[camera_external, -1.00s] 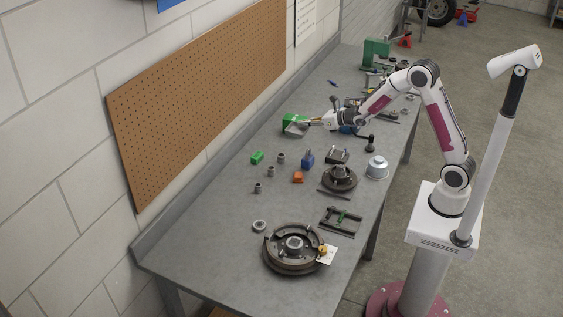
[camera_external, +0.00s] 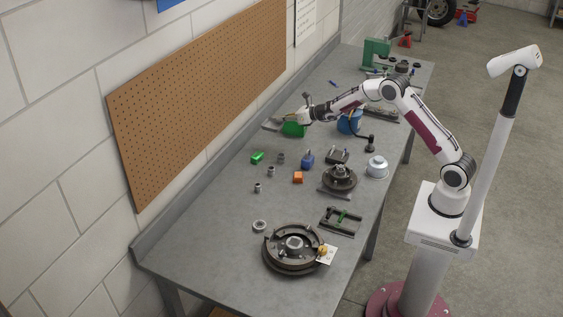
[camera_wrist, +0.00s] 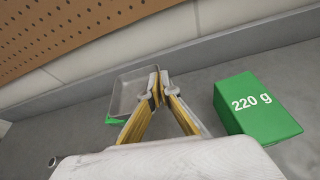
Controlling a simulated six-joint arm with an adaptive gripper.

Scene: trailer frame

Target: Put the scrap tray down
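The scrap tray (camera_wrist: 128,92) is a shallow grey metal tray, seen in the wrist view just left of my fingertips. In the external view the tray (camera_external: 272,124) shows near the wall side of the bench, left of the green box. My gripper (camera_wrist: 159,87) has its two yellow-sided fingers closed together at the tray's right rim, and it appears to grip that rim. In the external view my gripper (camera_external: 291,117) is partly lost against the green box. The tray seems held above the bench; its exact height cannot be told.
A green box (camera_wrist: 258,105) marked "220 g" stands right of my fingers. A green block (camera_external: 257,157), grey cylinders (camera_external: 271,171), a blue weight (camera_external: 307,159) and an orange block (camera_external: 298,177) stand nearer. The pegboard wall (camera_external: 205,95) borders the bench. The bench's near left is clear.

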